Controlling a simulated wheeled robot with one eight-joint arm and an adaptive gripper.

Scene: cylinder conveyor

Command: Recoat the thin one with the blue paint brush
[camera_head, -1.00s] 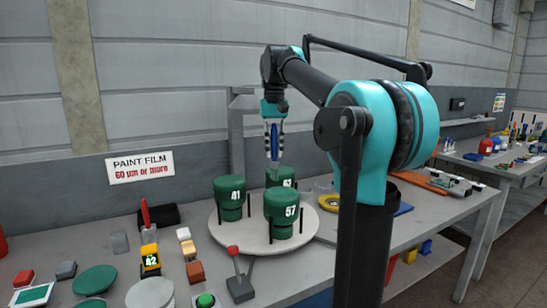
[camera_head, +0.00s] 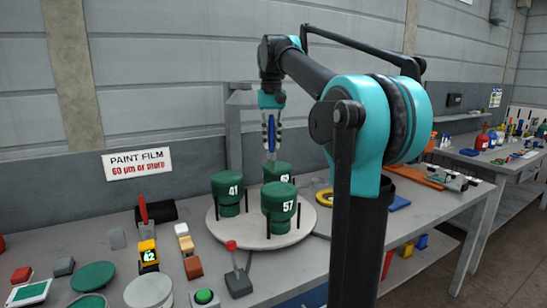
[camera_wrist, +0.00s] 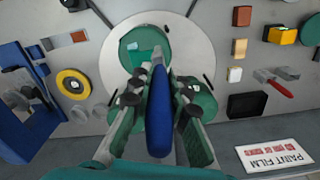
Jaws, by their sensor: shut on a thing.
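Three green cylinders stand on a round pale turntable (camera_head: 222,236): one marked 41 (camera_head: 228,205), one marked 57 (camera_head: 279,218) in front, and one behind (camera_head: 277,169) whose number is partly hidden. My gripper (camera_head: 271,135) is shut on the blue paint brush (camera_head: 271,128), which points down over the rear cylinder. Whether its bristles touch is unclear. In the wrist view the blue handle (camera_wrist: 159,112) lies between my fingers, and a green cylinder top (camera_wrist: 133,50) with a lighter green patch shows beyond.
A sign (camera_head: 137,164) reads "PAINT FILM 60 µm or more". A yellow block (camera_head: 148,254) shows 42. A red-knobbed lever (camera_head: 238,279), a green button (camera_head: 204,297) and green discs (camera_head: 93,276) stand at the front left. A yellow ring (camera_head: 325,198) lies right of the turntable.

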